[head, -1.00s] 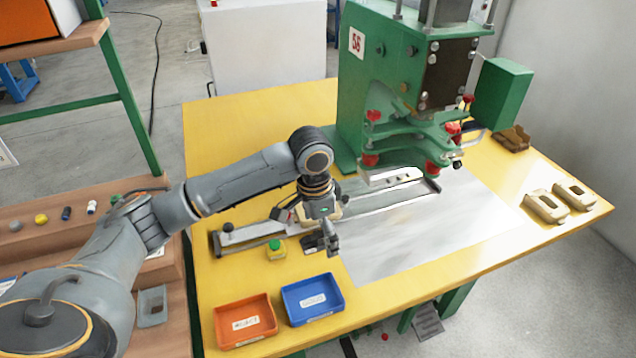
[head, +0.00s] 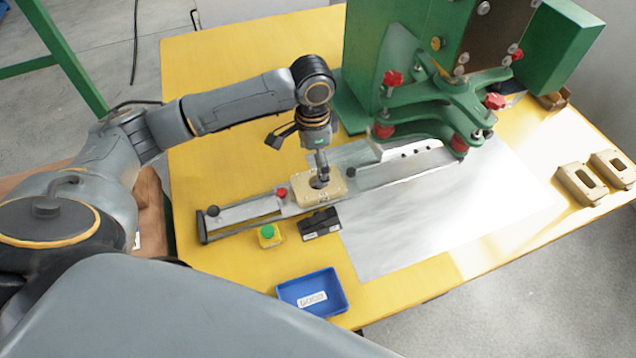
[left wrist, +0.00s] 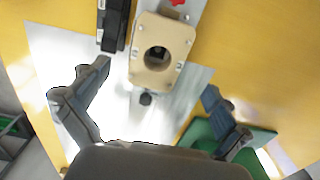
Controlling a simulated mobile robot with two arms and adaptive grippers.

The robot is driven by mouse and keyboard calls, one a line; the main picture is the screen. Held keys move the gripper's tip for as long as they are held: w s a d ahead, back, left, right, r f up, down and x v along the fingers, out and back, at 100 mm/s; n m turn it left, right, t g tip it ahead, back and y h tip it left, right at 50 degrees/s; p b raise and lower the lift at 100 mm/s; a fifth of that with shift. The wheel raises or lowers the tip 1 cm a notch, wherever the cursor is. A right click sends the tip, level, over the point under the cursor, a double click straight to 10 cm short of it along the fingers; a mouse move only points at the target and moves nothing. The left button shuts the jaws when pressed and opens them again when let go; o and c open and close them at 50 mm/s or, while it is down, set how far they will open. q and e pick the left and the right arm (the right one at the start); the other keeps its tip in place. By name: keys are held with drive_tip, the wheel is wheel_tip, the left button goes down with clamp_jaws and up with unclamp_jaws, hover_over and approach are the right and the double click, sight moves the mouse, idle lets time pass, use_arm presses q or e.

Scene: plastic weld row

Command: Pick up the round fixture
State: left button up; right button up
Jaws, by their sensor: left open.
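The round fixture (head: 307,196) is a beige block with a round hole, seated on the metal slide rail (head: 240,226) on the yellow table. In the left wrist view the fixture (left wrist: 146,78) is at upper centre, with its hole facing the camera. My left gripper (head: 322,177) is above the fixture in the head view, and its fingers hide part of the top. In the left wrist view the left gripper (left wrist: 153,104) is open and empty, with its fingers spread wide and the fixture beyond them. My right gripper is not in view.
The green press (head: 400,60) with red knobs stands behind the rail. A black block (head: 319,224) and a green button box (head: 268,235) sit in front. A blue tray (head: 312,294) is nearer. Two beige fixtures with oblong openings (head: 580,186) lie at right.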

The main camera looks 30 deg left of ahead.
sight(306, 197)
use_arm(q)
drive_tip(key=f, duration=0.6)
drive_tip(key=shift+w+d+f, duration=0.2)
drive_tip(key=shift+d+f, duration=0.05)
drive_tip(key=shift+f, duration=0.4)
drive_tip(key=shift+c, duration=0.6)
drive_tip(key=c, duration=1.2)
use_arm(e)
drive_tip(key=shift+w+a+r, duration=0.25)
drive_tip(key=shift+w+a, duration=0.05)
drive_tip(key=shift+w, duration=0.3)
use_arm(q)
drive_tip(key=shift+o, duration=0.2)
drive_tip(key=shift+r, duration=0.2)
